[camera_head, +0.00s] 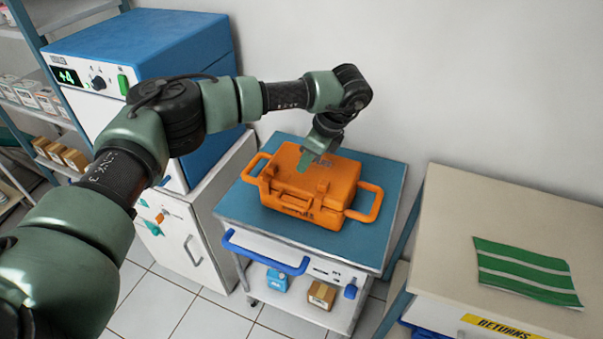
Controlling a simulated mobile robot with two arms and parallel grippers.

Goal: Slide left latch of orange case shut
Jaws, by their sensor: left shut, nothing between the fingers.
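An orange case (335,201) with a loop handle on each side sits shut on the blue top of a small cart (258,220). My left arm reaches in from the left, and my left gripper (303,168) points down over the left part of the case lid. It is shut and empty, close to the left latch area at the front. I cannot tell whether it touches the case. The left latch is too small and partly hidden to tell its position. A raised orange latch piece (322,187) shows on the right part of the front. My right gripper is out of view.
A blue-topped white cabinet (150,45) with a green display stands behind the arm at left. A beige table (455,215) with a green striped cloth (525,272) is at right. Small boxes, including a brown one (321,295), sit on the cart's lower shelf.

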